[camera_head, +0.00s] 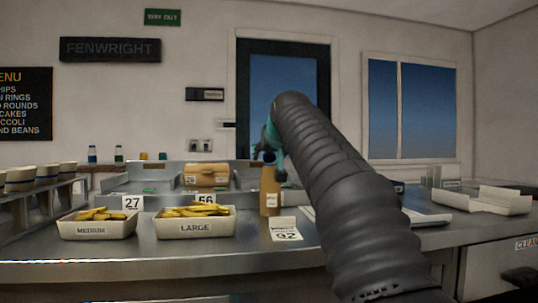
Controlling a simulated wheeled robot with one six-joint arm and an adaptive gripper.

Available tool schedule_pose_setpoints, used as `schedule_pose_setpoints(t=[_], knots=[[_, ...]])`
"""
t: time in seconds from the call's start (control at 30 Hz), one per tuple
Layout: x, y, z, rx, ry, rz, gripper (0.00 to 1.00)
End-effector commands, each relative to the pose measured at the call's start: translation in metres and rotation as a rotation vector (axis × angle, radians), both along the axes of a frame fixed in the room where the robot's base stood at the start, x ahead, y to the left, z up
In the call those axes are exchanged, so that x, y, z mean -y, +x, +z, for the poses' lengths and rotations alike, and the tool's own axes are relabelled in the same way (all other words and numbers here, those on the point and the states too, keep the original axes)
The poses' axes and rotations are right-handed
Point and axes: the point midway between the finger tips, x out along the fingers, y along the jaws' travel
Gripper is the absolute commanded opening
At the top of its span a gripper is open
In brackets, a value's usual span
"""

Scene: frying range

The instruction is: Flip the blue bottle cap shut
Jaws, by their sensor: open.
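A tan bottle (269,190) with a pale label stands upright on the steel counter, right of the tray marked LARGE. My gripper (268,160) is at the top of this bottle, partly hidden behind my black-sleeved arm. It is open. Its dark fingers and a teal part hide the bottle's top, so I cannot tell whether a blue cap is there, whether it is open, or whether the fingers touch it. A small bottle with blue on it (92,155) stands far back on the left; its cap is too small to make out.
Trays of chips marked MEDIUM (98,230) and LARGE (195,229) stand at the counter's front left. A card reading 92 (286,232) lies before the bottle. Cups (20,179) stand in a rack at left. An open white box (481,203) is at right.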

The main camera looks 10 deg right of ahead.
Motion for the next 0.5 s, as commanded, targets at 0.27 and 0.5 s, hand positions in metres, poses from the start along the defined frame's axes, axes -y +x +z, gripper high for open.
schedule_pose_setpoints(t=[0.27, 0.5], knots=[[-0.0001, 0.0093, -0.0037, 0.001, 0.000, 0.000, 0.62], [-0.0002, 0.0091, -0.0039, 0.000, 0.000, 0.000, 0.44]])
